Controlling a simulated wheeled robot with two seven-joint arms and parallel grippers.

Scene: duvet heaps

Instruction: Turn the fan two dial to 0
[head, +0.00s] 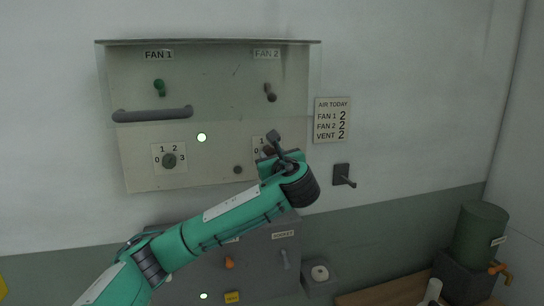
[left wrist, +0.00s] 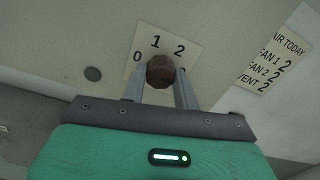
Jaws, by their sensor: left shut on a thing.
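The fan two dial (left wrist: 160,71) is a brown knob on a white plate (left wrist: 184,46) marked 0, 1 and 2, with a further number hidden. In the left wrist view it sits between the two fingers of my left gripper (left wrist: 160,82), which is shut on it. I cannot make out the dial's pointer. In the head view my left gripper (head: 272,158) is at the lower right of the wall panel (head: 205,170) and mostly covers the dial and its plate (head: 258,143). My right gripper is not in view.
Left on the panel are the fan one dial (head: 169,160) and a grey bar handle (head: 152,115). A dark round knob (head: 238,170) sits just left of my gripper. A wall lever (head: 343,176) and an air sign (head: 332,120) are to the right. A grey box (head: 270,262) is below.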

